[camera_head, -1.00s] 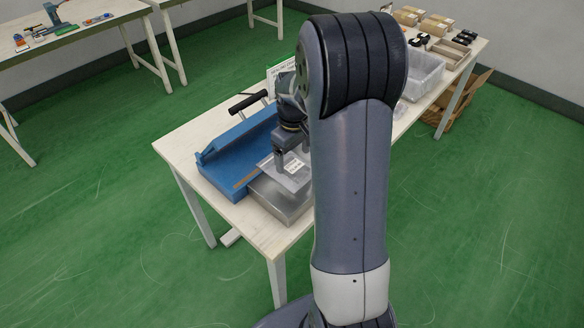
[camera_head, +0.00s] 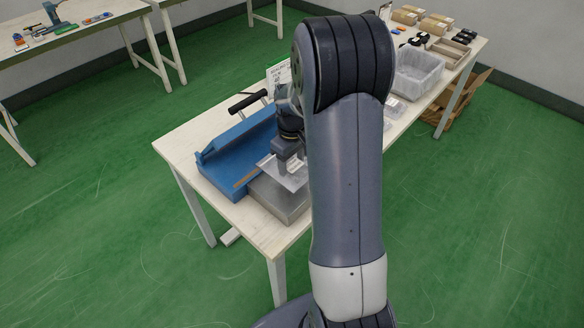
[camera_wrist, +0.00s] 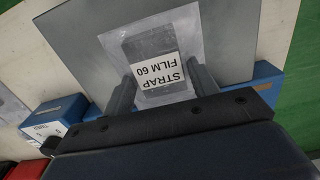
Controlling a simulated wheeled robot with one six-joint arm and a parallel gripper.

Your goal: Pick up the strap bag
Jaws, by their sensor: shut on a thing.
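The strap bag (camera_wrist: 168,60) is a clear flat bag with a dark piece inside and a white label reading "STRAP FILM 60", upside down in the wrist view. My gripper (camera_wrist: 162,90) is shut on it, with one dark finger at each side near the label. In the head view the bag (camera_head: 270,166) shows as a pale sheet below my gripper (camera_head: 291,168), over the grey metal slab (camera_head: 277,203). Part of it is hidden by my gripper and arm. I cannot tell how high above the slab it is.
A blue tray-like device (camera_head: 228,165) with a black handle (camera_head: 247,102) stands left of the slab on the pale table (camera_head: 180,143). A clear bin (camera_head: 418,72) and small boxes (camera_head: 437,26) stand farther back. Green floor surrounds the table.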

